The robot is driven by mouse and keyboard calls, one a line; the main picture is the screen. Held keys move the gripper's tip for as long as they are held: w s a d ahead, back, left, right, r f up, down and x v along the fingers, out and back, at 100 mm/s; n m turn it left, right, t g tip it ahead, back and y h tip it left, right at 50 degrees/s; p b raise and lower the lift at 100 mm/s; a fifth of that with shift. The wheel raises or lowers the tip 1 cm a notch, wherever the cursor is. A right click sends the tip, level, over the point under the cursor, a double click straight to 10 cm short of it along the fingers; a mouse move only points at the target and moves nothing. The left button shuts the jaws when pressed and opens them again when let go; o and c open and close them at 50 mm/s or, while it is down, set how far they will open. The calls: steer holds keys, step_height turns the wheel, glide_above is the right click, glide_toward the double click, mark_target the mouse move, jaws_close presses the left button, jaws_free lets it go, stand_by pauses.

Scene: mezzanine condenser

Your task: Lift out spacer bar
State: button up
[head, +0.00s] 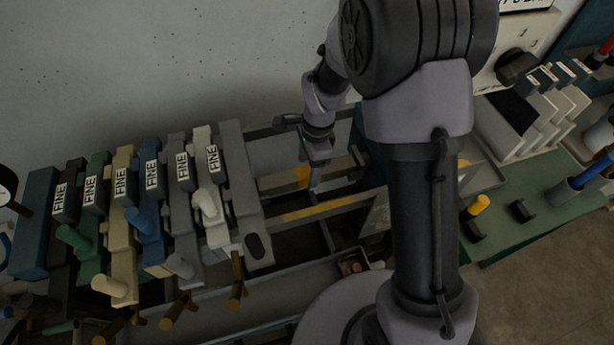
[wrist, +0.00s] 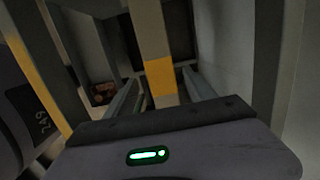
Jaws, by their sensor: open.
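A grey bar with a yellow band, likely the spacer bar (wrist: 160,78), runs between the two fingers of my gripper (wrist: 162,92) in the wrist view. The fingers are open, one on each side of the bar. I cannot tell whether they touch it. In the head view my gripper (head: 315,184) points down into the open frame, at the rear banded bar (head: 298,177). A second yellow-banded bar (head: 318,208) lies nearer the front; a similar bar (wrist: 28,55) shows at the left of the wrist view.
Several plates marked FINE (head: 152,175) with round handles stand in a row at left, ending in a grey end plate (head: 240,190). A wall (head: 150,70) rises behind. A green bench (head: 530,205) with small parts is at right. A trough runs along the front.

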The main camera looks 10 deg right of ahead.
mark_target(307, 172)
steer(key=f, duration=0.3)
steer(key=shift+w+a+f, duration=0.1)
steer(key=shift+a+f, duration=0.05)
steer(key=shift+a, duration=0.1)
steer(key=shift+c, duration=0.4)
jaws_close()
steer(key=shift+r, duration=0.25)
